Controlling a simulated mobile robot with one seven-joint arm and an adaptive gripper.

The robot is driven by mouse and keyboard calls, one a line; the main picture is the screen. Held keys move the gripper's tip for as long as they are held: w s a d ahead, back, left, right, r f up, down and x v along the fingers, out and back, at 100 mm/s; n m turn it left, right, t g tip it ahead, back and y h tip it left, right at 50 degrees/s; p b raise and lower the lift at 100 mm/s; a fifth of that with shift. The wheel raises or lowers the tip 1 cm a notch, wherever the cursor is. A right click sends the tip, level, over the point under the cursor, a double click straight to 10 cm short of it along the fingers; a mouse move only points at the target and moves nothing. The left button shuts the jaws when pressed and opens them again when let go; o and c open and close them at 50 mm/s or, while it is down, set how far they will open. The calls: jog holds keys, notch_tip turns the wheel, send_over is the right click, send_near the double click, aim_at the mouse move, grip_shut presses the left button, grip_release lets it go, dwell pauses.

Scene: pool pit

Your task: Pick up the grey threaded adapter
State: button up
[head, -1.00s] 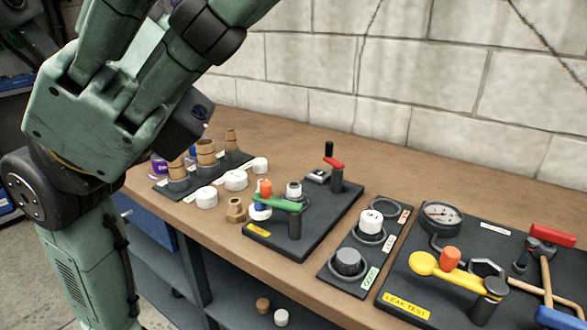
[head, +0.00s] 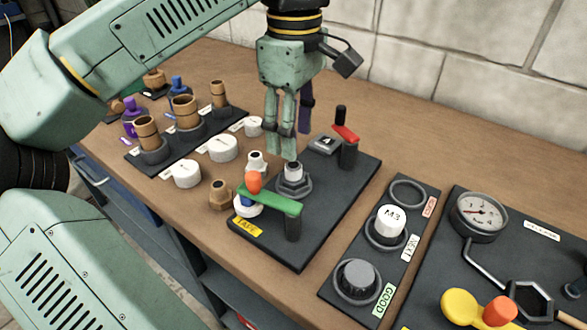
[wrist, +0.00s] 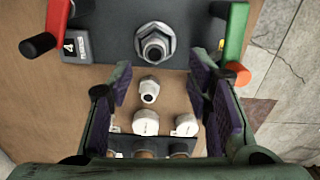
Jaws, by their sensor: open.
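A loose pale grey threaded adapter (head: 256,163) stands on the wooden bench behind the orange knob, which hides its lower part in the head view. In the wrist view this adapter (wrist: 149,91) shows its open threaded end and lies between the lines of the fingers. A second grey threaded fitting with a hex collar (head: 294,180) sits on the black clamp plate, and it also shows in the wrist view (wrist: 155,43). My gripper (head: 281,146) is open and empty, pointing down above these fittings. Its purple-padded fingers (wrist: 160,72) are spread in the wrist view.
White caps (head: 222,149) and a brass fitting (head: 219,195) stand near the adapter. A green clamp lever (head: 270,200) with an orange knob (head: 253,182) and a red lever (head: 345,134) rise from the plate. Brass fittings stand in a rack (head: 190,133) behind.

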aim_at(294, 165)
notch_tip(294, 165, down, 2)
jog(key=shift+f, duration=0.1)
jog(key=f, duration=0.2)
jog(key=f+p, duration=0.1)
jog(key=f, duration=0.2)
jog(key=shift+w+f, duration=0.3)
jog(key=shift+w, duration=0.1)
grip_shut()
